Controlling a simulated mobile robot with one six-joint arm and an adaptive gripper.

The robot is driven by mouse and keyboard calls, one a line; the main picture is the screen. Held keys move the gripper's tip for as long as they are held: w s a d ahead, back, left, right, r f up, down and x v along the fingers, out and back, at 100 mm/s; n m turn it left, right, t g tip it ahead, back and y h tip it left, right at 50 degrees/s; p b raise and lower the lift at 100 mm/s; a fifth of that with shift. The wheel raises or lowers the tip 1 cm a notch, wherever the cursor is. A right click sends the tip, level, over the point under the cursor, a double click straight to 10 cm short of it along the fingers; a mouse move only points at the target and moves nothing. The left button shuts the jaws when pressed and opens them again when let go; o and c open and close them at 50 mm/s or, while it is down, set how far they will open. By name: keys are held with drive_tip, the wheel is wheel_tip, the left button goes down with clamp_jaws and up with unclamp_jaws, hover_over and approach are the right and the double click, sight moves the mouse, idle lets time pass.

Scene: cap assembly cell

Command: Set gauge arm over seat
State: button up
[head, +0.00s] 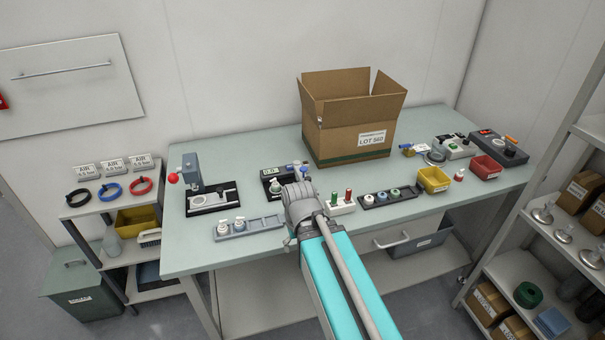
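The gauge (270,173) is a small dark unit with a light display, near the middle of the bench. A white cap-like part (275,186) stands at its front, where the seat appears to be. A dark and blue piece (294,168) extends to the right of the display; I cannot tell whether it is the gauge arm or where it points. My wrist reaches over the bench just right of the gauge and covers part of that area. My gripper's fingers are hidden or too small to make out, so I cannot see whether they touch anything.
A press (190,170) with a red knob stands left. A grey rack (240,229) with white caps lies in front. Right are a white block (341,208) with green and red pegs, a dark tray (388,198) and yellow bin (433,180). An open carton (345,130) stands behind.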

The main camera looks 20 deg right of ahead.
drive_tip(key=shift+r, duration=0.1)
drive_tip(key=shift+c, duration=0.5)
wheel_tip(320, 180, up, 24)
drive_tip(key=p, duration=2.4)
hover_over(308, 178)
drive_tip(key=shift+f, duration=0.25)
wheel_tip(308, 178, down, 14)
drive_tip(key=b, duration=1.3)
drive_tip(key=shift+r+b, duration=0.25)
drive_tip(key=shift+b, duration=0.15)
clamp_jaws()
